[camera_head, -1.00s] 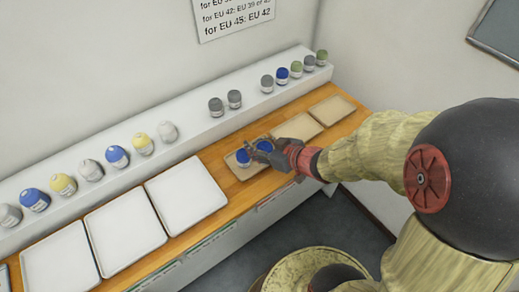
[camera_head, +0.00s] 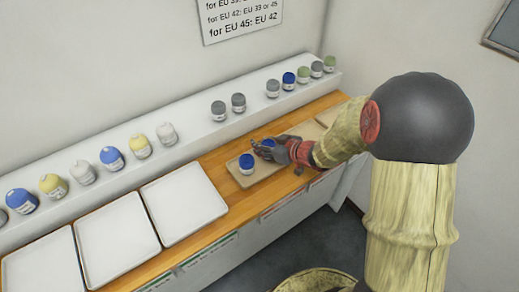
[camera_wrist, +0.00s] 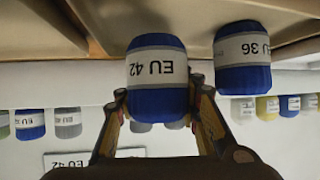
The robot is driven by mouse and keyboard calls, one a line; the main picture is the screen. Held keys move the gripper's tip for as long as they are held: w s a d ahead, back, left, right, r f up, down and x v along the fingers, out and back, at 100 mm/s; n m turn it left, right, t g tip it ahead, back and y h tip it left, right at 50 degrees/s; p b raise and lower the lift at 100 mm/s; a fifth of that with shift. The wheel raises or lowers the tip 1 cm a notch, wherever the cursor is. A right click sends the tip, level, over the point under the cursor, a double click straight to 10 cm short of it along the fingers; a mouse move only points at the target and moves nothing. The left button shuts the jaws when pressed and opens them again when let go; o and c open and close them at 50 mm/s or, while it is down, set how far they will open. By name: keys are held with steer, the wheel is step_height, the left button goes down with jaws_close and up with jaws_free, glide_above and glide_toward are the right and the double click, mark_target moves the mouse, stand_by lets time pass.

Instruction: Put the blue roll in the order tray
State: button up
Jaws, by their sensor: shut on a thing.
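My gripper (camera_wrist: 160,112) is shut on a blue roll (camera_wrist: 157,72) with a white band reading EU 42, upside down in the wrist view. In the head view my gripper (camera_head: 262,149) and this roll (camera_head: 269,143) are over the right part of a small tan tray (camera_head: 262,177), and the fingers partly hide the roll. I cannot tell whether it touches the tray. A second blue roll (camera_head: 246,164), marked EU 36 in the wrist view (camera_wrist: 242,58), stands on the tray's left part. No label shows which tray is the order tray.
Several rolls in blue, yellow, grey, white and green stand along the white ledge (camera_head: 190,135) behind. White trays (camera_head: 185,205) lie on the wooden counter to the left. More tan trays (camera_head: 308,132) lie to the right, partly behind my arm. A size sign (camera_head: 240,18) hangs on the wall.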

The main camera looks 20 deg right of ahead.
steer(key=shift+f, duration=0.7)
steer(key=shift+f, duration=0.15)
steer(key=o, duration=1.3)
steer(key=shift+o, duration=0.4)
